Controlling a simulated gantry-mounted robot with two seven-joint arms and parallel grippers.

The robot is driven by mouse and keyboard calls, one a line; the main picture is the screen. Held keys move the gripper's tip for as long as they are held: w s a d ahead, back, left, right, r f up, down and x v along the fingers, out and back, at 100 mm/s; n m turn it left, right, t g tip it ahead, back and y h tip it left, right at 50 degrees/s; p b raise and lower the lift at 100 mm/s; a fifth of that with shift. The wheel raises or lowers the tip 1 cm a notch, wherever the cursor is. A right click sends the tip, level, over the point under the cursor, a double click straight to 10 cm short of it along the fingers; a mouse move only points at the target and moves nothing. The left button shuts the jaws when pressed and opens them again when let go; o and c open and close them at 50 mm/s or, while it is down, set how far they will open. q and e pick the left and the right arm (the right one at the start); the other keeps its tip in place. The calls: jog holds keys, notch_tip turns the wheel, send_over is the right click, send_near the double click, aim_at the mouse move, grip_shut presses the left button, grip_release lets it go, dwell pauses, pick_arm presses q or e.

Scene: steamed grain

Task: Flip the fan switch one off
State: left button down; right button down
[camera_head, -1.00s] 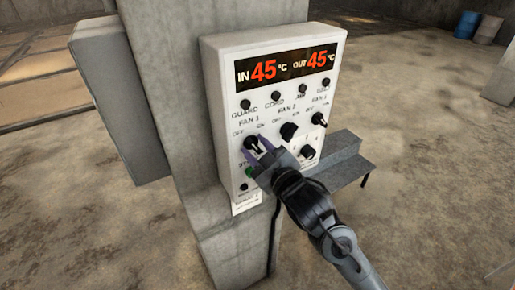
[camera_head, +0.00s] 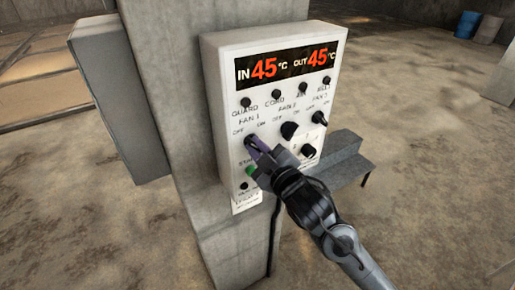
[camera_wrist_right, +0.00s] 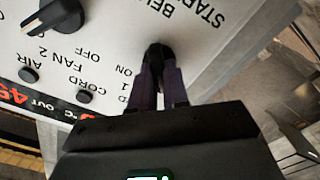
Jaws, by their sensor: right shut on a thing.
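The white control box (camera_head: 222,110) is on a concrete pillar, with red 45 °C displays across its top. The black FAN 1 switch (camera_head: 249,139) is the left knob of the fan row, between OFF at its left and ON at its right. My right gripper (camera_head: 256,148) is shut on this knob, its purple fingers covering much of it. In the right wrist view, the fingers (camera_wrist_right: 160,84) grip the dark knob (camera_wrist_right: 158,52) beside the ON label. The exact knob direction is hard to tell. My left gripper is not in view.
The FAN 2 knob (camera_head: 289,130) and FAN 3 knob (camera_head: 319,118) are to the right, with another knob (camera_head: 308,151) below. A green button (camera_head: 250,171) is close under the fingers. A grey ledge (camera_head: 340,160) juts out at the right.

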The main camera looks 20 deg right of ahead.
jog(key=c, duration=1.1)
grip_release()
jog(key=shift+s, duration=0.15)
jog(key=shift+s+d+b, duration=0.3)
jog(key=shift+s, duration=1.45)
jog(key=shift+s+d+b, duration=0.25)
jog(key=shift+s+b, duration=0.1)
jog(key=shift+s, duration=1.35)
jog(key=shift+s+d+b, duration=0.3)
jog(key=shift+s, duration=1.45)
